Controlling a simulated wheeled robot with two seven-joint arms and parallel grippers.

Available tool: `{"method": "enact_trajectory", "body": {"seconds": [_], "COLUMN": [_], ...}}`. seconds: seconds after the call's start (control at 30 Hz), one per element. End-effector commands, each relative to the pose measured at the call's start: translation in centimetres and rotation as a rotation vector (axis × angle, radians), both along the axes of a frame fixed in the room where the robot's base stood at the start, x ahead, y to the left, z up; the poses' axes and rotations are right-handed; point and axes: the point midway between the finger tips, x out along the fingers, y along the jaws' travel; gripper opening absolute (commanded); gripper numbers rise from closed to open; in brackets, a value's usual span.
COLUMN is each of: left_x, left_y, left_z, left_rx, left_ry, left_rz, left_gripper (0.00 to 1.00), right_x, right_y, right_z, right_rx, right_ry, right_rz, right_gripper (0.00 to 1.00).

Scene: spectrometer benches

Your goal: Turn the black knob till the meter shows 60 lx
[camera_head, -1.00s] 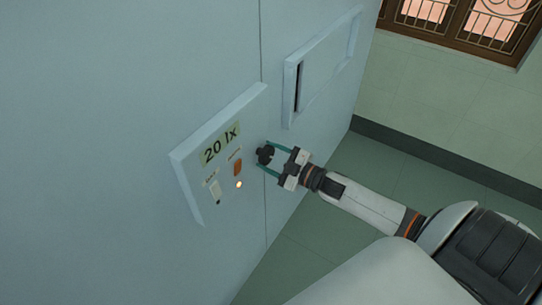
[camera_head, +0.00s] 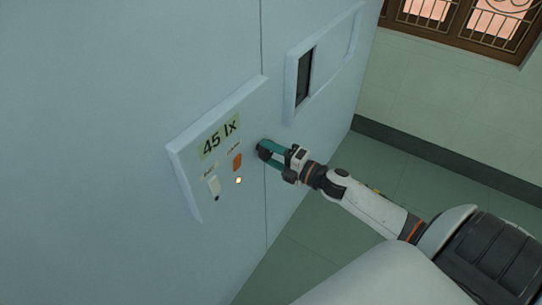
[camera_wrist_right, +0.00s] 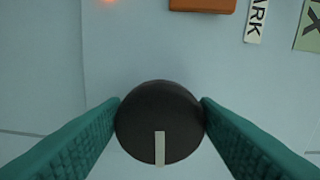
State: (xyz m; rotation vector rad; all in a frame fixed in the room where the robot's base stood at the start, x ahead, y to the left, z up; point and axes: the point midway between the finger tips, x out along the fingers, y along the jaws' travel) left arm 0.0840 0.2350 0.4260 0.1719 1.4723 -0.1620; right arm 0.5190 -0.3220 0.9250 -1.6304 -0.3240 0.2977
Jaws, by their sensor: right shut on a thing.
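The black knob (camera_wrist_right: 158,112) sits on the panel face and fills the middle of the right wrist view, its pale pointer mark toward the bottom of that view. My right gripper (camera_head: 268,153) is shut on the knob, a green finger on each side of it. In the head view the fingers mostly cover the knob. The meter (camera_head: 220,138) on the same panel (camera_head: 188,160) reads 45 lx. My left gripper is not in view.
A framed slot with a dark opening (camera_head: 304,76) is right of the panel. Open floor (camera_head: 310,235) lies beside the bench.

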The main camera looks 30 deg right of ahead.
Motion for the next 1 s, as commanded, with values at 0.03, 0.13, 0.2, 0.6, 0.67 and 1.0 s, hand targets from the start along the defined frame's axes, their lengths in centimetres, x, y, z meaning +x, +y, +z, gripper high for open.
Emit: {"method": "enact_trajectory", "body": {"seconds": [0.03,0.13,0.2,0.6,0.67,1.0], "left_x": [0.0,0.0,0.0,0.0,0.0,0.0], "left_y": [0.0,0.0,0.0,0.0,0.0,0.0], "left_z": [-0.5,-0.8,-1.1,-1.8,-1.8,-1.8], "left_rx": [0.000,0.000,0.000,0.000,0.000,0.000], "left_ry": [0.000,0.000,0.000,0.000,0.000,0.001], "left_rz": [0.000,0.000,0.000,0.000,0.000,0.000], "left_gripper": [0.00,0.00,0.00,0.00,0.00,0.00], "right_x": [0.0,-0.1,-0.1,0.0,0.0,0.0], "right_y": [0.0,0.0,0.0,0.0,0.0,0.0], "right_z": [-0.4,-0.4,-0.4,-0.4,-0.4,-0.4], "right_rx": [-0.036,-0.106,-0.151,-0.296,-0.303,-0.312], "right_ry": [-0.013,-0.042,-0.060,-0.119,-0.122,-0.125], "right_rz": [0.000,0.001,0.001,0.001,0.001,0.002], "right_gripper": [0.32,0.32,0.32,0.32,0.32,0.32]}}
